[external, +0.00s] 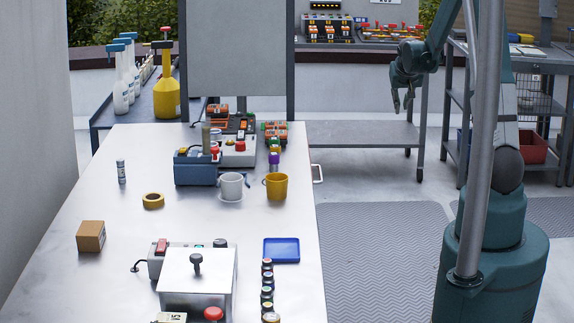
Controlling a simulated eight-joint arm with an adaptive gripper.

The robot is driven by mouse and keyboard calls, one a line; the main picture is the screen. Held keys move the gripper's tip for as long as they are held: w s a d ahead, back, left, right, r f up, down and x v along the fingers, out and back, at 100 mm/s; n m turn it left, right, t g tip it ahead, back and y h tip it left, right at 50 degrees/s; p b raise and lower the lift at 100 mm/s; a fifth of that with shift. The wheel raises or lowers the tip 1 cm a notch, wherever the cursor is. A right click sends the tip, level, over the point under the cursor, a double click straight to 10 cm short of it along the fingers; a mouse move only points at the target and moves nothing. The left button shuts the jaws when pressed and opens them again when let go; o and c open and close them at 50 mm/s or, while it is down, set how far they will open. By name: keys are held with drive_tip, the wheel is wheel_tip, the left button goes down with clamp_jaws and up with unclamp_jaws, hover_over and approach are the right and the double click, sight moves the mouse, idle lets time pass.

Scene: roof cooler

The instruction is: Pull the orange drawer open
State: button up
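I cannot make out an orange drawer front in the external view. A small pale handle (319,174) sticks out from the right edge of the long light table (140,218); what it belongs to is hidden below the tabletop. My gripper (403,104) hangs in the air at the upper right, in front of the grey shelf bench. It is well right of and above the handle in the picture. Its fingers point down and are apart, with nothing between them.
On the table stand a blue-grey device (194,172), a white mug (231,186), a yellow mug (276,187), a blue tray (282,250), a cardboard box (91,236) and several small jars. The ridged floor mat (380,255) right of the table is clear. A metal pole (481,150) crosses before my arm.

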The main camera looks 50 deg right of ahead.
drive_tip(key=s+a+f+g+y+p, duration=0.15)
drive_tip(key=s+a+y, duration=0.25)
drive_tip(key=a, duration=0.6)
drive_tip(key=s+a+f+g+y, duration=0.1)
drive_tip(key=s+a+g+y, duration=0.2)
drive_tip(key=a, duration=0.8)
drive_tip(key=shift+t, duration=0.45)
drive_tip(key=shift+s+a+f, duration=0.1)
drive_tip(key=shift+s+f, duration=0.1)
drive_tip(key=shift+f, duration=0.6)
drive_tip(key=shift+s+d+f, duration=0.1)
drive_tip(key=shift+s+f, duration=0.15)
drive_tip(key=shift+f, duration=0.6)
drive_tip(key=shift+s+a+f, duration=0.1)
drive_tip(key=shift+s+f, duration=0.1)
drive_tip(key=shift+f, duration=0.6)
drive_tip(key=shift+m, duration=0.3)
wheel_tip(320, 180, down, 8)
drive_tip(key=w+a+b, duration=0.1)
drive_tip(key=b, duration=0.1)
drive_tip(key=shift+r, duration=0.15)
drive_tip(key=shift+c, duration=0.5)
clamp_jaws()
